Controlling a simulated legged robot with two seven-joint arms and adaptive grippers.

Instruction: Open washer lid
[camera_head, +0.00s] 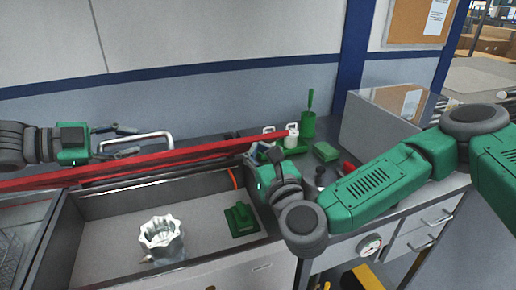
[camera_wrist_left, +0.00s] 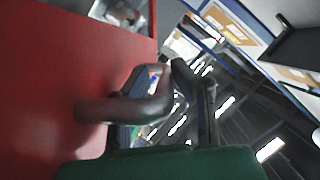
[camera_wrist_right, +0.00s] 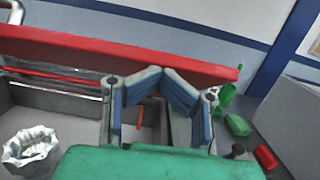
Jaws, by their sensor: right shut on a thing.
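The red washer lid (camera_head: 190,152) shows nearly edge-on as a long slanting strip above the open washer basin (camera_head: 85,262). A metal bar handle (camera_head: 137,141) stands on the lid's far side. My left gripper (camera_head: 126,140) is at this handle with its fingers spread; in the left wrist view the handle (camera_wrist_left: 135,108) crosses in front of the fingers. My right gripper (camera_head: 252,156) is at the right part of the lid's edge. In the right wrist view its fingertips (camera_wrist_right: 160,70) come together at the lid's lower edge (camera_wrist_right: 90,48).
A silver machined housing (camera_head: 162,238) and a green block (camera_head: 240,219) are in the basin. A wall stands behind.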

